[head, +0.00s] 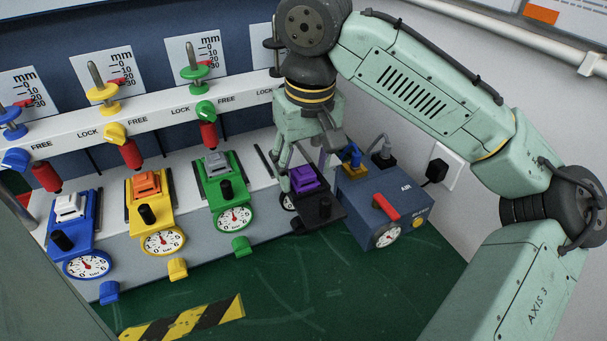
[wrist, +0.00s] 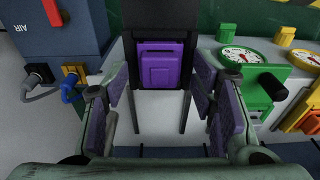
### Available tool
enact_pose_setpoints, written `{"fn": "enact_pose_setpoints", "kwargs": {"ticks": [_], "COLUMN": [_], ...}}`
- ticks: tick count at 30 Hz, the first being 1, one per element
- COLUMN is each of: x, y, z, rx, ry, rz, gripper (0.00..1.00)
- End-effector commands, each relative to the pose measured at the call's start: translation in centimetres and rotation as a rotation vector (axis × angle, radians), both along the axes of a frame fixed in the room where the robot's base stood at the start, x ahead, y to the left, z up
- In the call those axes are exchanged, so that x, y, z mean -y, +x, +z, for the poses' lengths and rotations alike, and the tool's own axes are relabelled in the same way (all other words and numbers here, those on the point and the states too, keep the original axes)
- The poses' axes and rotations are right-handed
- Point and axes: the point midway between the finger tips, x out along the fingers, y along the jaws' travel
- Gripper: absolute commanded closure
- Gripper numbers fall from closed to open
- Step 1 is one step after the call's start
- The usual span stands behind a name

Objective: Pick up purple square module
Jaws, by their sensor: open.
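The purple square module (head: 304,178) sits on a black carriage (head: 316,212) at the right end of the row in the head view. In the wrist view the purple module (wrist: 162,66) lies ahead, centred between the fingers. My gripper (wrist: 162,95) is open, with its fingers spread to either side of the module's line. In the head view my gripper (head: 301,160) points down just above the module and hides part of it. I cannot tell whether the fingers touch it.
A blue air box (head: 365,212) with a red lever (head: 385,207) and plugs stands close on the right. A green carriage (head: 221,205) with a grey module is on the left, then yellow and blue ones. A white rail (head: 150,128) runs behind.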

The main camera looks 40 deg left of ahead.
Motion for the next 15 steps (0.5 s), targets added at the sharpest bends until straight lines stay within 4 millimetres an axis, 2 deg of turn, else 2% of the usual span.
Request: {"fn": "enact_pose_setpoints", "kwargs": {"ticks": [2, 15], "x": [0.0, 0.01], "y": [0.0, 0.0], "z": [0.02, 0.05], "rx": [0.0, 0.0], "ry": [0.0, 0.0], "rz": [0.0, 0.0], "gripper": [0.5, 0.8]}}
